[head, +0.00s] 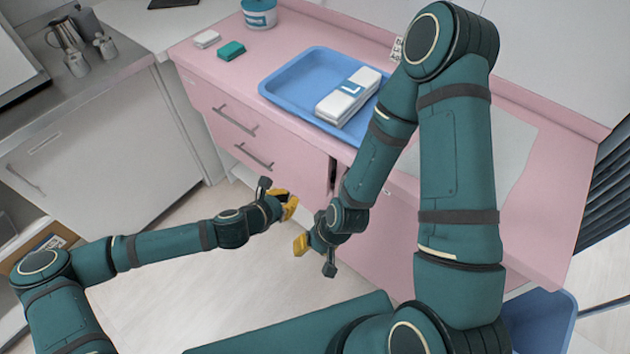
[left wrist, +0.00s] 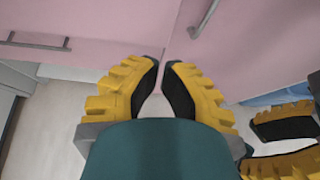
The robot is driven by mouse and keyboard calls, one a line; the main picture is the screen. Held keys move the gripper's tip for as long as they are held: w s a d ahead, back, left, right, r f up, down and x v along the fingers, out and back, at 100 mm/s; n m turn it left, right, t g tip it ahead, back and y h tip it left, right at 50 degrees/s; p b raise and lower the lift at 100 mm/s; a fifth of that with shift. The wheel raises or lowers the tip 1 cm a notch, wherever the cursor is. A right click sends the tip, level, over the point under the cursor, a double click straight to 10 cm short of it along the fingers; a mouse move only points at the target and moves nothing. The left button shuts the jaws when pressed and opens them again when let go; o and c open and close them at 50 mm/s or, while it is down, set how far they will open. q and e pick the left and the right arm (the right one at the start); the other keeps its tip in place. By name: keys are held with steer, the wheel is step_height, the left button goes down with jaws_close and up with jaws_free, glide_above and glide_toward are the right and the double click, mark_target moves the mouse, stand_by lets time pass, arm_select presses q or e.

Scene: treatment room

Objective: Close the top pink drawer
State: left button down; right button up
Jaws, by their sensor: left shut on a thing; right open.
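The pink cabinet has two drawers at its left. The top pink drawer (head: 213,98) has a grey bar handle (head: 235,120), and its front looks flush, with no clear gap. The lower drawer has a similar handle (head: 253,156). My left gripper (head: 291,205) is in front of the cabinet, lower than the drawer handles. In the left wrist view its yellow fingers (left wrist: 163,68) are nearly together by a seam between pink panels (left wrist: 120,22); what they hold I cannot make out. My right gripper (head: 315,257) is open, just below and right of the left one.
A blue tray (head: 285,82) with a white pack (head: 347,96) is on the pink counter (head: 520,200). A teal box (head: 231,50) and a tub (head: 259,14) stand behind. A blue bin (head: 545,318) is at lower right. The floor (head: 180,265) left of the grippers is clear.

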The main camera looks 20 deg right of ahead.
mark_target(321, 178)
arm_select(q)
steer(key=x, duration=0.3)
steer(key=b+x, duration=0.1)
steer(key=x, duration=0.3)
steer(key=r+b+x, duration=0.1)
steer(key=x, duration=0.3)
steer(key=shift+w+d+f, duration=0.1)
steer(key=shift+w+d, duration=0.1)
steer(key=shift+d, duration=0.25)
steer(key=shift+w+d+b, duration=0.3)
steer(key=shift+d+b, duration=0.05)
steer(key=shift+d, duration=0.1)
arm_select(e)
steer(key=f, duration=0.3)
steer(key=shift+w, duration=0.3)
steer(key=shift+d, duration=0.1)
